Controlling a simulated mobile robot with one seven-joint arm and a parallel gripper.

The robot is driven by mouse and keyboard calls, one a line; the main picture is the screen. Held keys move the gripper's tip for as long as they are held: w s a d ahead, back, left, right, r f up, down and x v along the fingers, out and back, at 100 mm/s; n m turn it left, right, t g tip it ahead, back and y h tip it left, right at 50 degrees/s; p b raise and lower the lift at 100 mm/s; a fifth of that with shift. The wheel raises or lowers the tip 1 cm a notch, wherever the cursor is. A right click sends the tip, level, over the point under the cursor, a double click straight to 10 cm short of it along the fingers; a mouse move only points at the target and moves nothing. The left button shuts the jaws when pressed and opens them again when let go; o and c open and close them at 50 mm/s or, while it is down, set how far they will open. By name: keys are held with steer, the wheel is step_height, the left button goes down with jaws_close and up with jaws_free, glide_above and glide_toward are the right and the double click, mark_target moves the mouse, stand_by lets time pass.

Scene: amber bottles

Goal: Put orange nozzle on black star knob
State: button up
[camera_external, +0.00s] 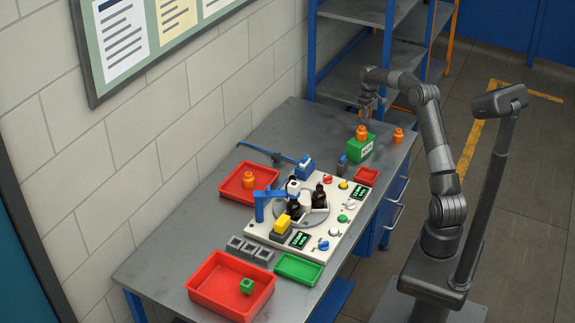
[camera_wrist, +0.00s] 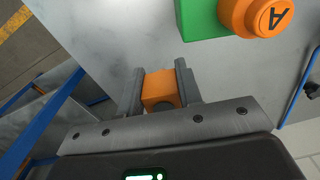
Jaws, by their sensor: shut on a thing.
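My gripper (camera_external: 368,112) is at the far end of the workbench, beyond the green box. In the wrist view my gripper (camera_wrist: 160,82) is shut on a blocky orange piece (camera_wrist: 160,88), held between both fingers. Its full shape is hidden, so I cannot tell for certain that it is the orange nozzle. Another orange piece (camera_external: 361,132) sits on the green box (camera_external: 357,149); in the wrist view it bears a letter A (camera_wrist: 262,14). A third orange piece (camera_external: 398,135) stands on the bench near its right edge. I cannot make out a black star knob.
The white panel (camera_external: 270,240) holds coloured knobs, dark bottles (camera_external: 320,193) and a blue arm-like fixture (camera_external: 259,206). A red tray (camera_external: 232,189) holds an orange piece (camera_external: 249,180). A larger red bin (camera_external: 205,287) is in front. Blue-framed shelves (camera_external: 345,57) stand behind the bench.

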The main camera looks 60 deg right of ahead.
steer(key=w+a+r+n, duration=0.1)
steer(key=w+a+r, duration=0.1)
steer(key=w+a, duration=1)
glide_above(280, 157)
steer(key=shift+n, duration=0.4)
steer(key=f, duration=0.5)
steer(key=shift+s+d, duration=0.1)
steer(key=shift+d, duration=0.2)
steer(key=shift+w+a+f, duration=0.25)
steer(key=shift+f, duration=1.9)
steer(key=shift+f, duration=0.15)
steer(key=o, duration=1)
steer(key=shift+c, duration=0.2)
